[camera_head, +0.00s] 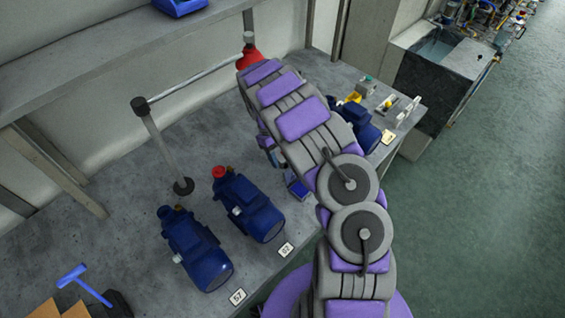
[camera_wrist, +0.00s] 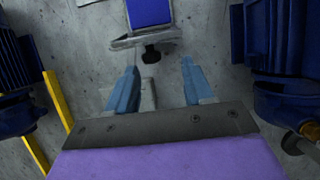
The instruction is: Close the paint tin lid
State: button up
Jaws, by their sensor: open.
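I cannot make out a paint tin or its lid in either view. My gripper (camera_wrist: 158,88) is open in the wrist view, with two blue-grey fingers apart above the grey bench and nothing held between them. Just beyond the fingertips is a blue block (camera_wrist: 149,12) with a grey metal edge and a black knob (camera_wrist: 151,54). In the head view my arm reaches over the bench and mostly hides my gripper. A red object (camera_head: 249,58) shows partly behind the arm by the rail; what it is cannot be told.
Blue pumps (camera_head: 198,252) and (camera_head: 250,207) stand on the grey bench (camera_head: 128,215), left of my arm. Another blue pump (camera_head: 361,132) is to its right. A metal rail (camera_head: 195,77) runs along the back. A blue T-shaped tool (camera_head: 84,284) is at front left. Green floor is free at right.

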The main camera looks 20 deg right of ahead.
aim_at(290, 171)
jog(key=d+f, duration=0.1)
jog(key=s+d+f, duration=0.1)
jog(key=shift+d+f, duration=0.25)
jog(key=shift+f, duration=0.15)
jog(key=shift+a, duration=0.75)
jog(key=c, duration=0.3)
jog(key=shift+c, duration=0.8)
jog(key=shift+d, duration=0.45)
jog(key=c, duration=0.4)
jog(key=shift+a, duration=0.15)
grip_shut()
